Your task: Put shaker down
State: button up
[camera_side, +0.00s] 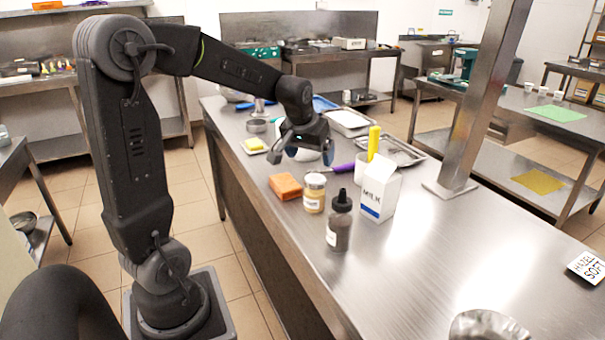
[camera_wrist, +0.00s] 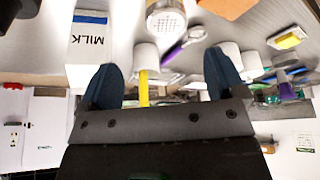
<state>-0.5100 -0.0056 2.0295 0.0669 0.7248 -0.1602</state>
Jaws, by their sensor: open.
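The shaker (camera_side: 314,198), a small jar with pale yellow contents and a light lid, stands upright on the steel table. In the wrist view the shaker (camera_wrist: 165,20) shows at the top edge with its perforated lid facing the camera. My gripper (camera_side: 302,155) is above the table, behind the shaker and apart from it. Its two dark blue fingers are spread in the wrist view (camera_wrist: 160,68), with nothing held between them. The shaker's base is cut off in the wrist view.
Close to the shaker are an orange block (camera_side: 285,186), a dark dropper bottle (camera_side: 339,225), a milk carton (camera_side: 381,190), a purple-handled tool (camera_side: 343,168) and a yellow-handled item (camera_side: 374,143). Trays (camera_side: 400,152) lie behind. A steel post (camera_side: 481,95) rises at right. The front right tabletop is mostly clear.

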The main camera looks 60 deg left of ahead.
jog(key=s+d+r+m+t+h, duration=0.1)
jog(key=s+d+m, duration=0.2)
jog(key=s+d, duration=0.5)
jog(key=s+d+r+m+h, duration=0.1)
jog(key=s+d+m, duration=0.3)
jog(key=s+d, duration=0.3)
jog(key=d, duration=0.5)
jog(key=shift+s+d+r+t+h, duration=0.2)
jog(key=shift+s+r+t+h, duration=0.2)
